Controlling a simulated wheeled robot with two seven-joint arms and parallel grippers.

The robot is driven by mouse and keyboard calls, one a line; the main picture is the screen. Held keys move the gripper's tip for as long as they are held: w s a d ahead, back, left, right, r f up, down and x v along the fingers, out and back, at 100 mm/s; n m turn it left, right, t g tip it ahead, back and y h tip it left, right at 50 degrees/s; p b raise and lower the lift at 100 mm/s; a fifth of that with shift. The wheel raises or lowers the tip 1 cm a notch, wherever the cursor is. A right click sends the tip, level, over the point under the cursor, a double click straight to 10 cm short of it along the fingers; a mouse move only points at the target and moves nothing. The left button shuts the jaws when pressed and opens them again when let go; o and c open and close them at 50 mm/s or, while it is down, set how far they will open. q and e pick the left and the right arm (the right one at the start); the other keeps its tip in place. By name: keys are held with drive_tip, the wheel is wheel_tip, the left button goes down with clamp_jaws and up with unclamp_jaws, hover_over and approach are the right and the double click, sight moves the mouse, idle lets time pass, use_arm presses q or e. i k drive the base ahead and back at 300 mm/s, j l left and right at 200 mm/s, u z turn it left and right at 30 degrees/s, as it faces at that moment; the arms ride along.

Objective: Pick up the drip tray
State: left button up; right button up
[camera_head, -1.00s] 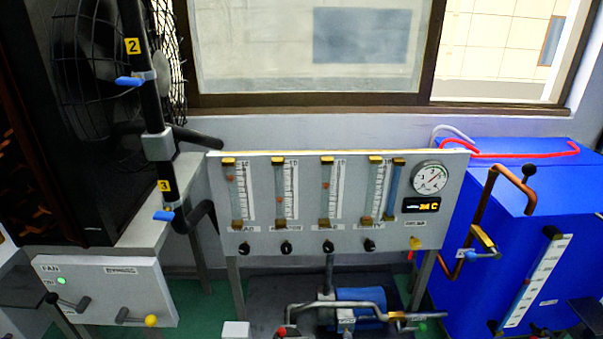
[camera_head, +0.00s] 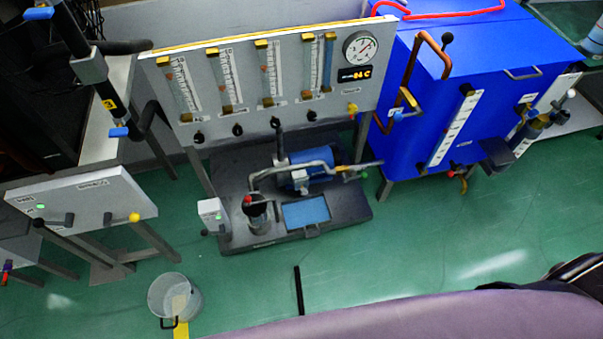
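A shallow rectangular tray with a dark rim and a flat blue inside (camera_head: 305,212) sits at the front of the dark pump base (camera_head: 347,210), below the flow-meter panel. It looks like the drip tray, though no label shows. A small dark handle-like part shows at its front edge. A grey canister with a red knob stands just left of it. A dark, small ledge-like piece (camera_head: 497,155) juts from the blue tank's front; I cannot tell what it is. Neither of my grippers is in view.
The blue tank (camera_head: 440,90) stands right of the panel (camera_head: 268,85). A metal bucket (camera_head: 174,300) stands on the green floor at lower left. A black bar (camera_head: 298,292) lies on the floor in front of the pump base. Floor to the right is mostly clear.

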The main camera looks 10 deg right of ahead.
sight(303, 214)
drive_tip(key=k+u, duration=0.35)
drive_tip(key=k+j+u, duration=0.15)
drive_tip(key=u, duration=0.2)
drive_tip(key=k+j+u, duration=0.15)
drive_tip(key=u, duration=0.2)
drive_tip(key=k, duration=0.05)
